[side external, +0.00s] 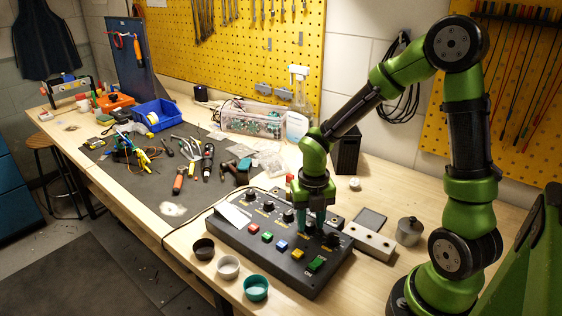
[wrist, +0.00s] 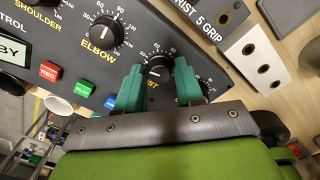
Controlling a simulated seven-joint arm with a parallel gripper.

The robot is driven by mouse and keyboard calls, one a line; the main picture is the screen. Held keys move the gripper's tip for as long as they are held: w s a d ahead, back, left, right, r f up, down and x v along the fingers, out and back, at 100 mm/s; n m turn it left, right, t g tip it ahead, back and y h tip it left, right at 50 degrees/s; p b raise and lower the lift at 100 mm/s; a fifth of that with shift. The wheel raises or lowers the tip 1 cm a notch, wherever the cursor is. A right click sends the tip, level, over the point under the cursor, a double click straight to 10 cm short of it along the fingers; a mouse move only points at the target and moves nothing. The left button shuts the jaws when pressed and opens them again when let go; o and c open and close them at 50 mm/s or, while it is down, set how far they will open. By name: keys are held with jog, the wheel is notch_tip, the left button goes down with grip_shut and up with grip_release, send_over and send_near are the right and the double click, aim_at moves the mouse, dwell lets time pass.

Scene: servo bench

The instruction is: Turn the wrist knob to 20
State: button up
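My gripper (wrist: 161,72) points down at the panel, with one green finger on each side of the knob. The fingers look apart, with slim gaps to the knob, so I see no clear grip. In the side view my gripper (side external: 316,222) is low over the panel and partly hides the knob.
The elbow knob (wrist: 103,33) is close by on the left in the wrist view. Coloured buttons (side external: 281,245) line the panel. A metal block with holes (side external: 362,240) stands just beyond the panel. Small cups (side external: 256,288) stand along its front edge.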

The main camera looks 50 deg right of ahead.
aim_at(310, 223)
jog(key=shift+o, duration=1.3)
jog(key=shift+r, duration=0.1)
notch_tip(310, 223, up, 17)
jog(key=shift+f, duration=0.2)
